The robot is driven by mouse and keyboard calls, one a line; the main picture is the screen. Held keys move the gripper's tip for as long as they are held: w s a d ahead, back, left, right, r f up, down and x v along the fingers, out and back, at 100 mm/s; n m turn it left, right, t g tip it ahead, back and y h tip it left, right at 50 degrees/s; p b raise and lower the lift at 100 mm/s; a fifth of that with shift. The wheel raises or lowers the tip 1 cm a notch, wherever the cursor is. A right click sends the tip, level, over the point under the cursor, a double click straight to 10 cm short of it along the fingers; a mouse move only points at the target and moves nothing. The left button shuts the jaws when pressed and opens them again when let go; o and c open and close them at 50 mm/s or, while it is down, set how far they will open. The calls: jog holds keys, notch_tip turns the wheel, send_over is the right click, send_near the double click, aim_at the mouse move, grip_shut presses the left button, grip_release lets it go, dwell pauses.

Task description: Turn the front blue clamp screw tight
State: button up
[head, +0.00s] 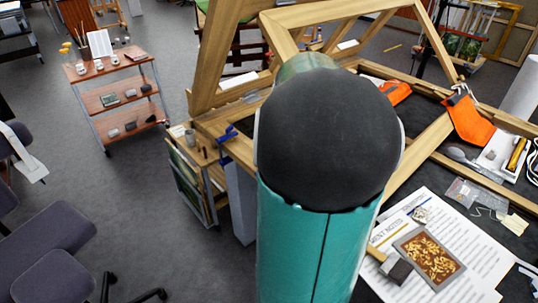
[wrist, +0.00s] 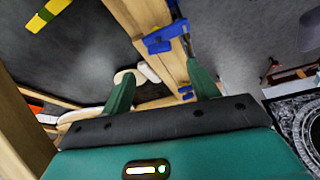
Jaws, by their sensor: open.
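A blue clamp (wrist: 166,37) grips the wooden beam (wrist: 150,20) in the wrist view, with a thin screw rod at its right side. A second, smaller blue clamp (wrist: 186,93) sits lower along the same beam. I cannot tell for sure which one is the front clamp. A blue clamp (head: 228,134) also shows at the left edge of the wooden frame in the head view. My gripper (wrist: 160,72) is open, its two green fingers apart with the beam showing between them; I see no contact with the clamps. In the head view my arm hides my gripper.
A large wooden easel frame (head: 228,48) rises behind my arm. A dark table with printed notes (head: 440,240), a framed gold fragment (head: 429,258) and orange cloths (head: 468,121) lies at right. A trolley (head: 112,92) stands at left; grey floor (head: 150,200) is open between.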

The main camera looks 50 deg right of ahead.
jog(key=x, duration=0.8)
jog(key=shift+s, duration=0.1)
jog(key=c, duration=1)
jog(key=shift+m, duration=0.3)
